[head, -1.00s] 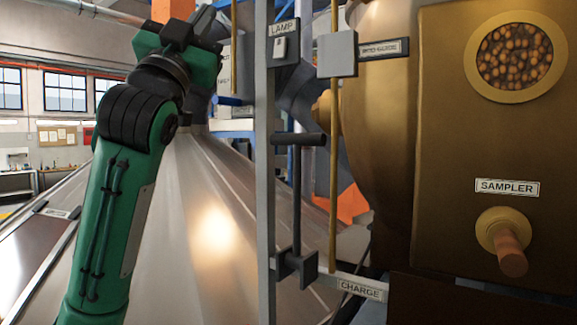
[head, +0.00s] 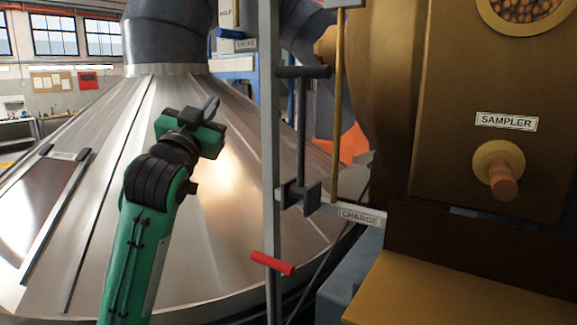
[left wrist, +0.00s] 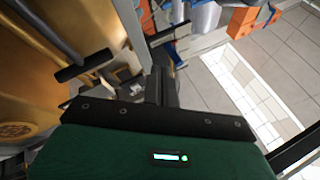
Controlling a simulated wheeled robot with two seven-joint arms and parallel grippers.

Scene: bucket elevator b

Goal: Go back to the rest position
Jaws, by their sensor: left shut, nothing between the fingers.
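My left gripper (head: 209,108) is in the head view, at the end of my green arm. It stands in front of the large metal cone, left of the grey post with the levers, and touches no lever that I can see. Its fingers are together and hold nothing. In the left wrist view the fingers (left wrist: 161,86) show as a dark closed block beyond the green housing. My right gripper is in neither view.
The grey post (head: 269,180) carries a charge lever (head: 302,72) and a red handle (head: 272,263). Right of it is the brass machine with a sampler knob (head: 503,182). A brass-coloured ledge (head: 450,290) juts out at the lower right. The metal cone (head: 90,220) fills the left.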

